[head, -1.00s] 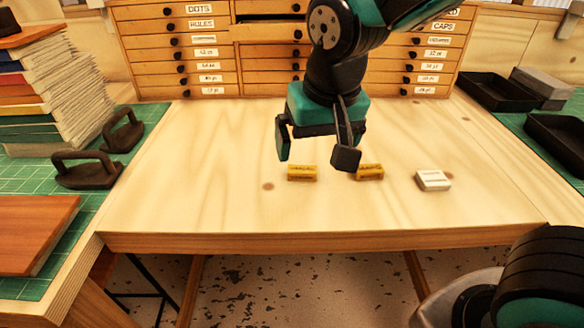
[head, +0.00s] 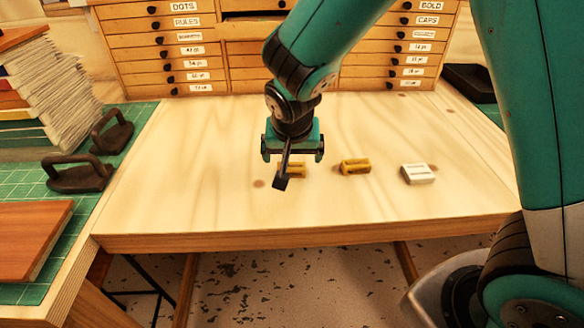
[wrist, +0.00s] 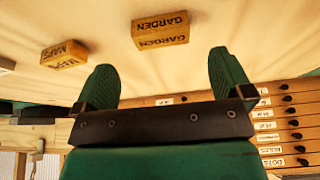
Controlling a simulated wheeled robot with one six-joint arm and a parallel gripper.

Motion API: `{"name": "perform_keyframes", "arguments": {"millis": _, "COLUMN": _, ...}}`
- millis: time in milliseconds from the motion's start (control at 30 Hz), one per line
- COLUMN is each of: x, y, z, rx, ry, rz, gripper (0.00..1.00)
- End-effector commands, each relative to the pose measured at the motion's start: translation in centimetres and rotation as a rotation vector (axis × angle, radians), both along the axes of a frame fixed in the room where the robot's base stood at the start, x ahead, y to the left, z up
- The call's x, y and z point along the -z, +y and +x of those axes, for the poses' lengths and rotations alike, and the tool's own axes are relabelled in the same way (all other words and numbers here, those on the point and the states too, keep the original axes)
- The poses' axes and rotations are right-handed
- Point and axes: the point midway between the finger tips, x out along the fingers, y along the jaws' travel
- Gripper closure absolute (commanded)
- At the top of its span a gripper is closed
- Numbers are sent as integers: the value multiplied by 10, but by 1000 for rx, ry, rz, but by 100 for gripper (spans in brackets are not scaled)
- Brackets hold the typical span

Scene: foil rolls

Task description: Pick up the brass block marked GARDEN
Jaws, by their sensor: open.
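The brass block marked GARDEN (wrist: 160,30) lies on the pale wooden bench top, its lettering readable in the wrist view just beyond my fingertips and roughly centred between them. In the head view it is the left brass block (head: 299,171), partly hidden behind my gripper (head: 291,160). My gripper is open and empty, pointing down above the bench by the block, apart from it in the wrist view (wrist: 163,65). A second brass block, marked MAPS (wrist: 64,54), lies to its left in the wrist view and to its right in the head view (head: 355,167).
A pale white block (head: 418,174) lies farther right on the bench. A wooden drawer cabinet (head: 205,50) stands along the back. Dark iron handled pieces (head: 78,176) and a paper stack (head: 50,90) are at left. The front middle of the bench is clear.

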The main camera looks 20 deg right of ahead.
Motion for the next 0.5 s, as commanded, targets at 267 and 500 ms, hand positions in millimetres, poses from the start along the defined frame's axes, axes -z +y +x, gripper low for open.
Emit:
{"name": "perform_keyframes", "arguments": {"millis": 267, "x": 35, "y": -2, "z": 11, "rx": 2, "ry": 6, "rz": -2, "gripper": 2}}
{"name": "perform_keyframes", "arguments": {"millis": 500, "x": 47, "y": -4, "z": 17, "rx": 0, "ry": 0, "rz": 0, "gripper": 2}}
